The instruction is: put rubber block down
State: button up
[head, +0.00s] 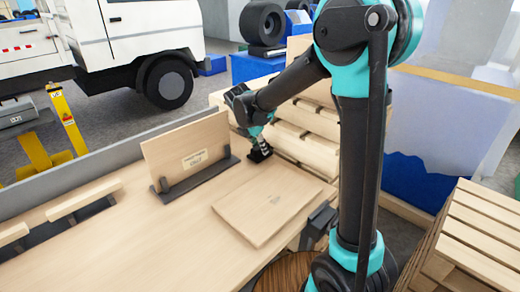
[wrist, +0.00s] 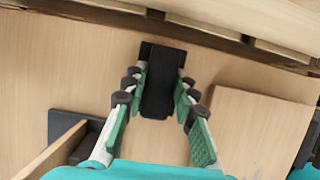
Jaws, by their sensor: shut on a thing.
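The black rubber block (head: 260,153) is at the far right part of the wooden table (head: 110,235), between the upright board and the stack of planks. In the wrist view the block (wrist: 163,88) lies lengthwise between the two green-padded fingers. My gripper (head: 257,138) points down over the table and is shut on the block; the fingers (wrist: 160,80) also show in the wrist view, one on each side of it. The block is at or very close to the table top; I cannot tell whether it touches.
A labelled wooden board (head: 187,150) stands upright in a dark holder (head: 206,175) left of my gripper. A flat wooden board (head: 265,202) lies nearer me. Stacked wooden planks (head: 305,150) stand behind on the right. The table's left front is mostly clear.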

jog(key=shift+f, duration=0.35)
jog(key=shift+f, duration=0.1)
jog(key=o, duration=1)
jog(key=v, duration=1.2)
